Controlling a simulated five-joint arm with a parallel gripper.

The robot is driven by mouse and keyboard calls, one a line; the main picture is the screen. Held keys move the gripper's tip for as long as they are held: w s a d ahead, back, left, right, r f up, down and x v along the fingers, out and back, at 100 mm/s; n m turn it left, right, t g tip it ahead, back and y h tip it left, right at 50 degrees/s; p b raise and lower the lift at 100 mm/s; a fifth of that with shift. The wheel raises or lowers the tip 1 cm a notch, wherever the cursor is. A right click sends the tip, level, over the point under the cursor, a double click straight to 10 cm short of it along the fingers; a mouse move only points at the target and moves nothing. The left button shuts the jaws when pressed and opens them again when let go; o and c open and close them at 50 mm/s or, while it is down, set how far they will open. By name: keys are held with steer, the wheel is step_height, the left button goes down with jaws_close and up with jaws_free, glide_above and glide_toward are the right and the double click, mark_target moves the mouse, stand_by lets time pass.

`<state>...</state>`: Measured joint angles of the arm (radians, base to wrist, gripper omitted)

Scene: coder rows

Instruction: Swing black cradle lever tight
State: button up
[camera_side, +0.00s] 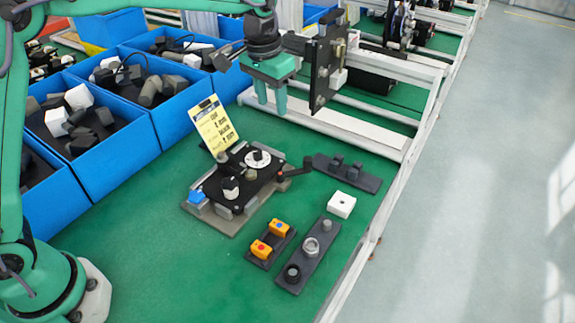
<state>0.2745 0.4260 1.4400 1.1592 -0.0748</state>
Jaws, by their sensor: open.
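A black lever (297,171) sticks out from the right side of a cradle fixture (238,183) on the green bench. It has a red part near its inner end and an upright end knob. The cradle has a grey base and black top parts, with a white dial and several knobs on it. My gripper (271,100) is above and behind the cradle, pointing down. Its two green fingers are apart, with nothing between them. It is well clear of the lever. Whether the lever is tight cannot be told from this view.
A yellow label card (214,126) stands behind the cradle. Blue bins (98,160) of parts line the left. A dark plate (347,175), white block (341,205), orange-button box (270,245) and grey knob plate (308,256) lie to the right and front. A white rail (375,222) edges the bench.

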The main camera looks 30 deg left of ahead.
steer(key=g, duration=0.1)
glide_above(308, 159)
steer(key=shift+m, duration=0.4)
step_height(308, 159, down, 9)
steer(key=shift+f, duration=0.15)
steer(key=shift+f, duration=3.9)
steer(key=shift+c, duration=0.2)
jaws_close()
